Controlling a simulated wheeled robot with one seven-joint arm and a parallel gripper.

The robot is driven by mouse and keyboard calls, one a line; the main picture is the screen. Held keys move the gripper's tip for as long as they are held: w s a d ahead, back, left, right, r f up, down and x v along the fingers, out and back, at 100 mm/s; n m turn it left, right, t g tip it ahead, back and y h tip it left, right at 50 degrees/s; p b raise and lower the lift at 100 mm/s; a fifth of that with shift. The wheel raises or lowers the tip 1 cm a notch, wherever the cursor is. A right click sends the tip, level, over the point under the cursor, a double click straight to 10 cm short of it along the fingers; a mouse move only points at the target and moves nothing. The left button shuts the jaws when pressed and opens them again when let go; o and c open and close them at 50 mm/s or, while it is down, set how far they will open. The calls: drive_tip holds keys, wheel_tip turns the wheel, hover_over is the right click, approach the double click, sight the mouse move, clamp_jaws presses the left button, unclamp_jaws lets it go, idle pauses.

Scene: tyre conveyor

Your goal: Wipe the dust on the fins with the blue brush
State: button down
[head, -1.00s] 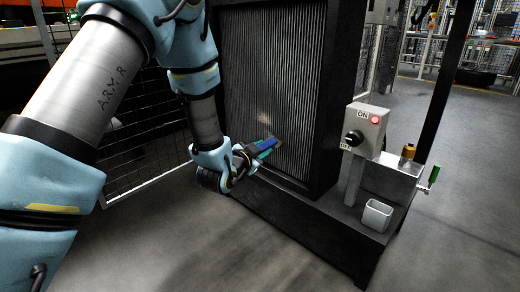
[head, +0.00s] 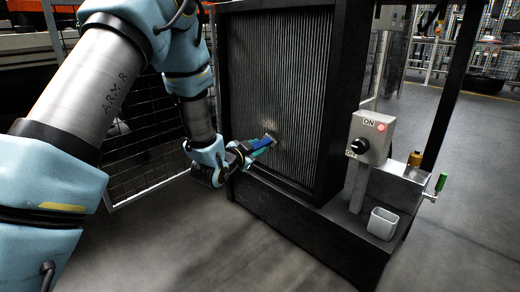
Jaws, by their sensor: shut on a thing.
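My gripper (head: 242,151) is low in front of the finned panel and is shut on the blue brush (head: 263,142). The brush points right and slightly up, with its bristle end at the lower part of the fins (head: 285,85). A pale dust patch (head: 269,126) shows on the fins just above the brush tip. The brush end appears to be at or very near the fins; I cannot tell if it touches. The gripper fingers partly cover the brush handle.
A grey control box (head: 369,137) with an ON label, a dark knob and a red light stands right of the panel. A white bin (head: 382,223) sits below it on the dark base. A mesh fence (head: 145,150) stands left. Open floor lies in front.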

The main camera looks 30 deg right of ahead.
drive_tip(key=shift+w+a+r+p, duration=0.55)
drive_tip(key=shift+w+a+r, duration=0.2)
drive_tip(key=shift+w, duration=2.85)
drive_tip(key=shift+s+d+r, duration=0.7)
drive_tip(key=shift+s+d, duration=0.5)
drive_tip(key=shift+s, duration=4.65)
drive_tip(key=shift+w+a+r, duration=0.7)
drive_tip(key=shift+w+a, duration=0.4)
drive_tip(key=shift+w, duration=4.8)
drive_tip(key=s+d+b, duration=0.2)
drive_tip(key=s, duration=1)
